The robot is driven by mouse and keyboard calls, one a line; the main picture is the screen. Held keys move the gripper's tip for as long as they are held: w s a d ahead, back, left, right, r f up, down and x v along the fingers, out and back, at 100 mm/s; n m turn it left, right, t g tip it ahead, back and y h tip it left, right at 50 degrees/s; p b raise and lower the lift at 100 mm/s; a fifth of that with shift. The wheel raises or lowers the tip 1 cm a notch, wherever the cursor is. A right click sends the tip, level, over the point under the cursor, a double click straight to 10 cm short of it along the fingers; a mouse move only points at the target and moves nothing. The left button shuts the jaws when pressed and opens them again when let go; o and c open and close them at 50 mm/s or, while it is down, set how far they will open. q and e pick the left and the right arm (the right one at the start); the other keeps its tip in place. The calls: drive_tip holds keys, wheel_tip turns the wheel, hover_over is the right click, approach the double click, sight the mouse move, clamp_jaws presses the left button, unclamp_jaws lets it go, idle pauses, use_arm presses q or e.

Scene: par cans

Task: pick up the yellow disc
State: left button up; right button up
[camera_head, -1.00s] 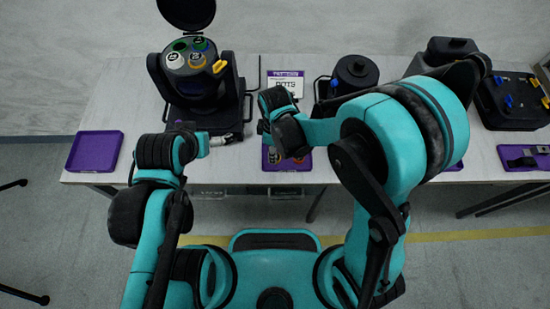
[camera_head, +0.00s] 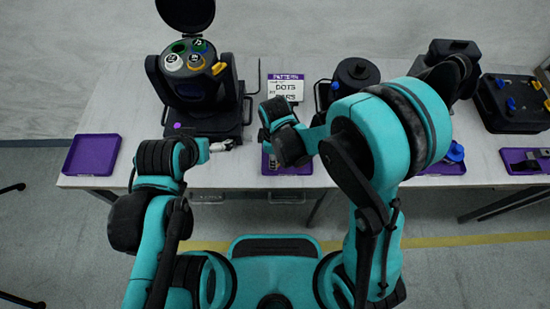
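My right arm's wrist (camera_head: 290,145) is over the middle purple tray, away from the par can. It hides its own fingers and part of the tray.
An empty purple tray (camera_head: 92,155) lies at the table's left. The middle purple tray (camera_head: 287,168) is at the front edge. A sign (camera_head: 285,88) stands behind it. A second black fixture (camera_head: 355,75) and a black box (camera_head: 510,103) stand to the right.

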drive_tip(key=shift+r, duration=0.5)
wheel_tip(320, 180, up, 3)
drive_tip(key=shift+f+p, duration=0.1)
drive_tip(key=shift+p, duration=0.75)
drive_tip(key=s+d+r+p, duration=0.3)
drive_tip(key=s+d+r, duration=0.3)
drive_tip(key=d, duration=0.4)
drive_tip(key=shift+r+p, duration=0.3)
drive_tip(key=shift+r, duration=0.2)
